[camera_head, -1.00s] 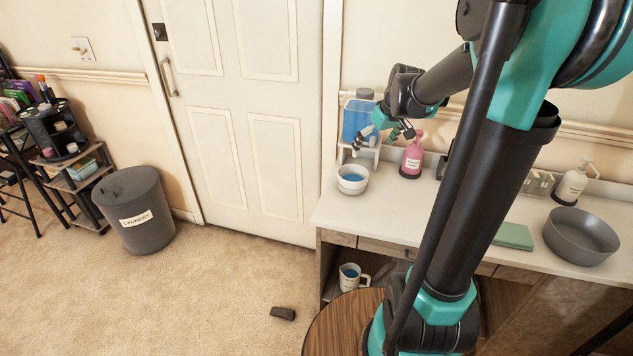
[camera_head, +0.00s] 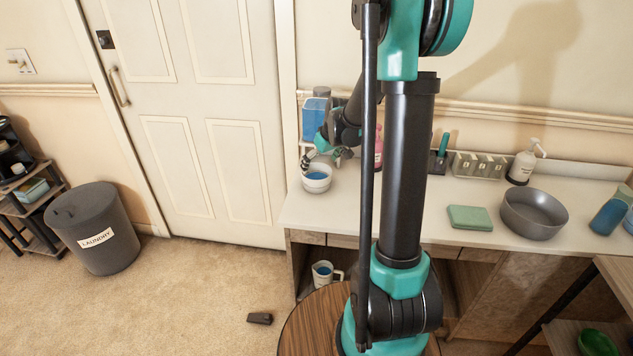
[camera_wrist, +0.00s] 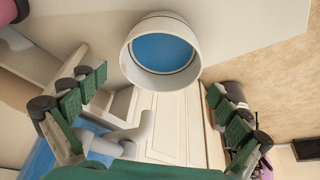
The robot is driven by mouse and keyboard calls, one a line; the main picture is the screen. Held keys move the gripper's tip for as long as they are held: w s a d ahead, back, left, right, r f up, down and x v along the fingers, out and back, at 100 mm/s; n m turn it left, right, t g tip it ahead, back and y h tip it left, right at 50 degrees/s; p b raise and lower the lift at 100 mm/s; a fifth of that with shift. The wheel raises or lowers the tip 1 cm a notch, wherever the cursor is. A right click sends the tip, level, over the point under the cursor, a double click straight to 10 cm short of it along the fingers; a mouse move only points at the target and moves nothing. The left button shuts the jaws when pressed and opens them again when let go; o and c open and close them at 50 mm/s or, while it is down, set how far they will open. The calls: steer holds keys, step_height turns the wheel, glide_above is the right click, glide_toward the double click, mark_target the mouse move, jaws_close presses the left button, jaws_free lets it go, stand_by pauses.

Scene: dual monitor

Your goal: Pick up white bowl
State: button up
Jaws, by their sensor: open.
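The white bowl (camera_head: 316,178) stands upright on the left end of the white counter, with a blue inside or content. In the wrist view the white bowl (camera_wrist: 162,53) is ahead of the fingertips, near the top centre, and not between them. My gripper (camera_head: 326,155) is just above and behind the bowl's rim in the head view; any contact there cannot be told. In the wrist view my gripper (camera_wrist: 158,98) has its green-padded fingers spread wide, with nothing held between them.
A blue container (camera_head: 313,118) stands behind the bowl on the counter. A pink bottle (camera_head: 378,150) is partly hidden behind my arm. A grey basin (camera_head: 533,213) and green cloth (camera_head: 469,217) lie farther right. A measuring cup (camera_head: 323,274) sits below the counter.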

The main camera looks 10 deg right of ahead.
mark_target(317, 172)
steer(key=shift+x, duration=2.65)
steer(key=shift+s, duration=0.1)
steer(key=shift+c, duration=0.2)
steer(key=c, duration=1.3)
steer(key=shift+o, duration=0.2)
